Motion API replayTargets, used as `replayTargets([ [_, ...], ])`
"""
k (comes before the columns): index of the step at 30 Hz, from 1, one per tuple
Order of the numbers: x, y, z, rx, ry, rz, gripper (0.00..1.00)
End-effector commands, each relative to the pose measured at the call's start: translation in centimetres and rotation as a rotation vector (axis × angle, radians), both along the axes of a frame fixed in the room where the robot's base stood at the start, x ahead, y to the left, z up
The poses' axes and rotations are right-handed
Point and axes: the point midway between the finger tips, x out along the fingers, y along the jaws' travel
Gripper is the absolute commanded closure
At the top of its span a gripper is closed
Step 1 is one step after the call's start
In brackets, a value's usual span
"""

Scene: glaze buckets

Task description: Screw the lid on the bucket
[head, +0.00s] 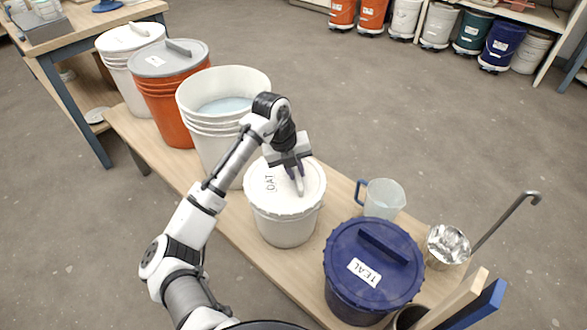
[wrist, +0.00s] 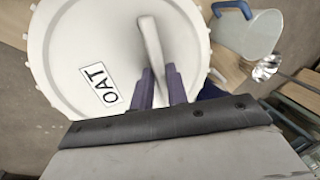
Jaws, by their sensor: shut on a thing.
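A white bucket (head: 285,232) stands on the wooden bench. A white lid (head: 266,194) labelled OAT lies on its top; whether its rim is fully seated I cannot tell. In the wrist view the lid (wrist: 75,45) fills the upper left, with a raised bar handle (wrist: 150,45) across it. My gripper (head: 296,180) points down over the lid and is shut on the handle. The purple fingers (wrist: 161,88) stand on either side of the handle's near end in the wrist view.
An open white bucket (head: 215,125) with pale liquid stands close behind left. A clear jug (head: 384,198) and a blue TEAL bucket (head: 350,300) stand close on the right.

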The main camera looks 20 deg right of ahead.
Motion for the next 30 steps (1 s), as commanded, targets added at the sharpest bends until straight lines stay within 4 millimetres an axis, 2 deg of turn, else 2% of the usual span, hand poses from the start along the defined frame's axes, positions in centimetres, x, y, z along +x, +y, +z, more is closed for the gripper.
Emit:
replayTargets([
  [1,-0.5,-0.4,-0.6,-0.004,0.008,-0.073,1.00],
  [12,-1.7,0.2,-0.6,-0.004,0.006,-0.557,1.00],
  [13,-1.7,0.2,-0.3,-0.004,0.005,-0.561,0.82],
  [18,-1.6,0.3,-0.3,-0.001,0.004,-0.551,0.60],
  [30,-1.3,0.7,-0.3,0.006,0.002,-0.538,0.59],
])
